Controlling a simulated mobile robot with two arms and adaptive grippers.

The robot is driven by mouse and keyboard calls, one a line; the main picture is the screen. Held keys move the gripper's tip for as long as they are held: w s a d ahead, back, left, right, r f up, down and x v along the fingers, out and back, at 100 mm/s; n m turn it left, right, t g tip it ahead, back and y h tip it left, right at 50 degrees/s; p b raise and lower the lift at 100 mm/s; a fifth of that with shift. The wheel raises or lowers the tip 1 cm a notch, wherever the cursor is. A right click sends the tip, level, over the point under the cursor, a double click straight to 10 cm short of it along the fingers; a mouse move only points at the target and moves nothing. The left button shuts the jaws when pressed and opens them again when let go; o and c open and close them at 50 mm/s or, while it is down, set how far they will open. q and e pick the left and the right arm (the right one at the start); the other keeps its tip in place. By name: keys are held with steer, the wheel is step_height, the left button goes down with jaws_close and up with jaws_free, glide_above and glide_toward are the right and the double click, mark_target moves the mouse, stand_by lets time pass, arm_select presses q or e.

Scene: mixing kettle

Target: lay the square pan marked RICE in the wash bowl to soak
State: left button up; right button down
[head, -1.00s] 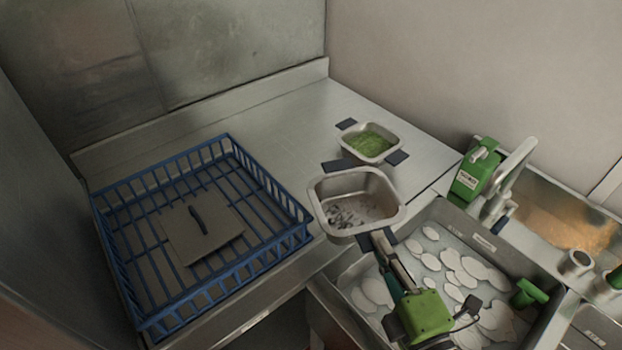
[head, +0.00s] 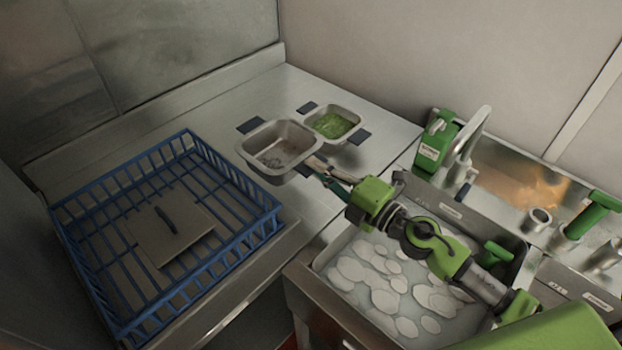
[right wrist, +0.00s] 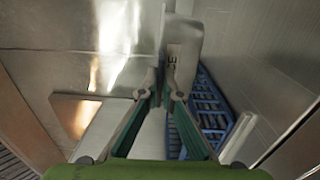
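The square metal pan (head: 262,163) has dark side handles and dark residue in its bottom. It is over the counter, between the blue rack and a pan of green food. Letters ending in "CE" show on its wall in the right wrist view (right wrist: 183,52). My right gripper (head: 316,166) is at its near right handle, its fingers closed around it. Its fingertips (right wrist: 160,82) meet at the pan's edge. I cannot tell whether the pan touches the counter. The wash bowl (head: 325,262) is a sink of water with white foam patches, below my right arm. My left gripper is out of view.
A blue wire rack (head: 262,222) at left holds a square lid (head: 165,225). A smaller pan with green food (head: 333,122) stands close behind the square pan. Bare counter lies at the back.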

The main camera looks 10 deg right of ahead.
steer(key=w+f+b, duration=0.1)
steer(key=w+f, duration=0.1)
steer(key=w+f+b, duration=0.1)
steer(key=w+f, duration=0.1)
steer(key=f, duration=0.1)
steer(key=shift+w+d+f+b, duration=0.2)
steer(key=shift+w+f+b, duration=0.05)
steer(key=shift+w+b, duration=0.05)
steer(key=shift+w+f+b, duration=0.15)
steer(key=shift+f+b, duration=0.5)
steer(key=shift+f, duration=1.05)
steer(key=shift+f, duration=0.2)
steer(key=c, duration=2.2)
jaws_free()
steer(key=shift+c, duration=0.2)
